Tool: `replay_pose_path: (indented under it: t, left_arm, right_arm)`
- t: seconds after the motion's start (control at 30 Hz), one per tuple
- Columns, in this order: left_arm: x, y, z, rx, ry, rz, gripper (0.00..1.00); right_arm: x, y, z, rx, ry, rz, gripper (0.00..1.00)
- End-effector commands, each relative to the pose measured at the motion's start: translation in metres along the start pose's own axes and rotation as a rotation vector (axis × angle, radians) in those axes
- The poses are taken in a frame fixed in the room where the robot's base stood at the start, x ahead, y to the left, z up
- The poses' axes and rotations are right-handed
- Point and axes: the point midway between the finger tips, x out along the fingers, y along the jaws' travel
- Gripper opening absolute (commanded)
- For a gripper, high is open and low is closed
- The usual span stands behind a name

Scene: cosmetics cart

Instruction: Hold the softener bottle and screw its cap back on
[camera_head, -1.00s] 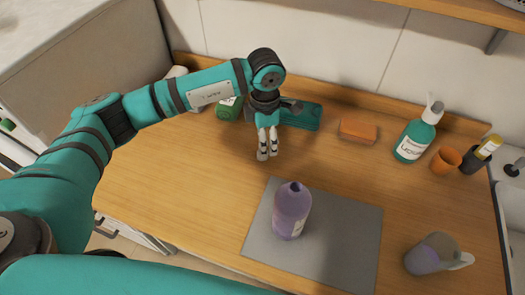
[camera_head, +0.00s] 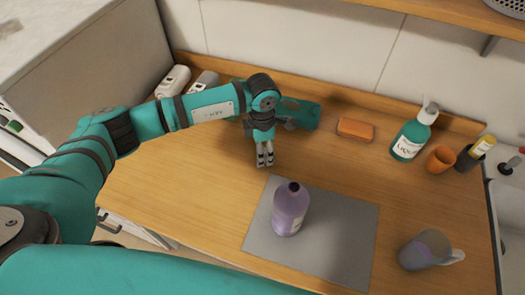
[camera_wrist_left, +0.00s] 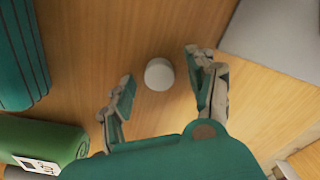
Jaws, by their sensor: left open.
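The purple softener bottle (camera_head: 290,210) stands upright on a grey mat (camera_head: 335,235); its dark top shows no separate cap on it. A white round cap (camera_wrist_left: 159,74) lies on the wooden counter in the left wrist view. My left gripper (camera_head: 265,160) points down over the counter, behind and left of the bottle. In the wrist view its fingers (camera_wrist_left: 160,90) are apart and empty, with the cap between and slightly beyond the tips. In the head view I cannot make out the cap near the gripper. My right gripper is not in view.
The counter left of the mat is clear.

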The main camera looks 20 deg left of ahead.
Motion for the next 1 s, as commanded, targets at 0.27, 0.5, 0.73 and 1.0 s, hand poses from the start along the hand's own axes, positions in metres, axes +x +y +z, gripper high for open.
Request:
replay_pose_path:
  t: [0.27, 0.5, 0.73, 1.0]
  left_arm:
    - [-0.001, 0.000, 0.000, -0.001, 0.000, 0.000, 0.27]
    - [-0.001, 0.000, 0.000, -0.001, 0.000, 0.000, 0.17]
    - [-0.009, 0.002, 0.000, -0.001, -0.002, 0.003, 0.17]
    - [-0.060, 0.002, 0.001, 0.000, -0.004, 0.006, 0.17]
  right_arm:
    - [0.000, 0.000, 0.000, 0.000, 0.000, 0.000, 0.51]
    - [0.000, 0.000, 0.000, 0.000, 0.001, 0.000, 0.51]
    - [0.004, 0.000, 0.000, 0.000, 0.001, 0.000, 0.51]
    - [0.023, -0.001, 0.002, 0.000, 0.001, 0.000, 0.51]
